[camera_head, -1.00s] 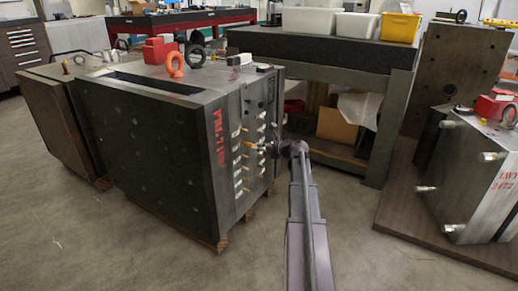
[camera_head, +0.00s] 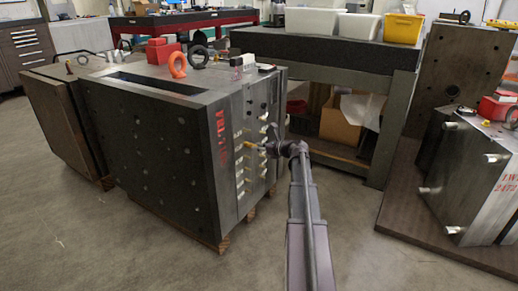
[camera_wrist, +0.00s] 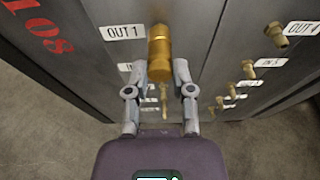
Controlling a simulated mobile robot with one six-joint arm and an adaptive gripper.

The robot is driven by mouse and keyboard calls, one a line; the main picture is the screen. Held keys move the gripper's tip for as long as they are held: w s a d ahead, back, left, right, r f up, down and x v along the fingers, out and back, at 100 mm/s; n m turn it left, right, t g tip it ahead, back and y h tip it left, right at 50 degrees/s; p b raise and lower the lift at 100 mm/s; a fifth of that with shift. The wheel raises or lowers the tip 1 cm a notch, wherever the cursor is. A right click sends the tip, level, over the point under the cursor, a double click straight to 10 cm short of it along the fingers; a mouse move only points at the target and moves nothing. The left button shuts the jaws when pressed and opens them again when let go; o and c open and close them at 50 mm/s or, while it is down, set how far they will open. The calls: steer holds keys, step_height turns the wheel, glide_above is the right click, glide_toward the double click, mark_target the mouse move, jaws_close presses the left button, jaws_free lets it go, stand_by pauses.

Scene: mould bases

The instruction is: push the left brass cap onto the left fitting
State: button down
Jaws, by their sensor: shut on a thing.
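My gripper (camera_wrist: 160,80) is shut on a brass cap (camera_wrist: 159,62) in the wrist view. The cap lies in line with a brass fitting on the mould base face, beside the OUT 1 label (camera_wrist: 122,32). Where cap and fitting meet is hard to make out, so I cannot tell how far the cap is on. In the head view my gripper (camera_head: 262,149) is at the labelled face of the dark mould base (camera_head: 150,145), too small there to show the cap clearly.
More brass fittings stick out below and at right, among them one near OUT 4 (camera_wrist: 276,34). A workbench (camera_head: 330,52) stands behind the mould base. Another mould block (camera_head: 480,180) with pins stands at right. Open floor (camera_head: 90,250) lies in front.

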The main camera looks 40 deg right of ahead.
steer(key=shift+w, duration=0.1)
steer(key=shift+c, duration=2)
jaws_free()
steer(key=o, duration=0.4)
steer(key=shift+s, duration=0.2)
steer(key=p+v, duration=0.1)
steer(key=v, duration=0.5)
steer(key=shift+s+r+p, duration=0.2)
steer(key=shift+s+p, duration=0.05)
steer(key=shift+p, duration=0.15)
steer(key=shift+d, duration=0.15)
